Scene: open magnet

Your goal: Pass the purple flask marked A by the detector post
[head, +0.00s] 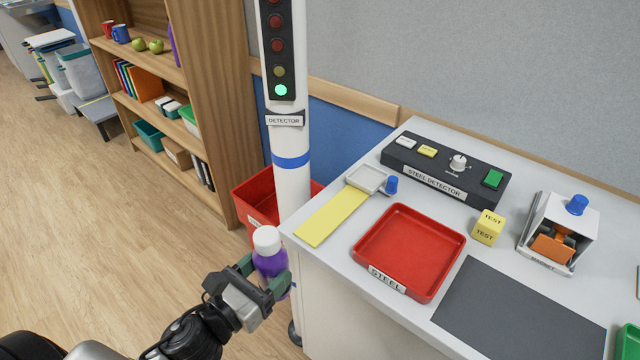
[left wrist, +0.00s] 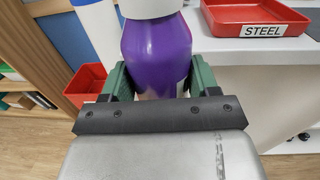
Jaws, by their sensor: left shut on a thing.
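The purple flask (head: 268,257) with a white cap is upright in my left gripper (head: 266,277), which is shut on it. In the left wrist view the flask (left wrist: 155,50) stands between the green finger pads of the gripper (left wrist: 160,82). No letter A can be read on it from here. The white detector post (head: 292,190) with a blue band stands just behind the flask, a little apart as far as I can tell. Its light column (head: 279,50) shows a lit green lamp at the bottom. My right gripper is not in view.
The white table (head: 330,260) is at right, its corner close to the flask. It holds a red STEEL tray (head: 366,262), a yellow strip (head: 333,216), the steel detector box (head: 445,170) and a magnet unit (head: 575,215). A red bin (head: 258,190) sits behind the post. A bookshelf (head: 215,100) stands left.

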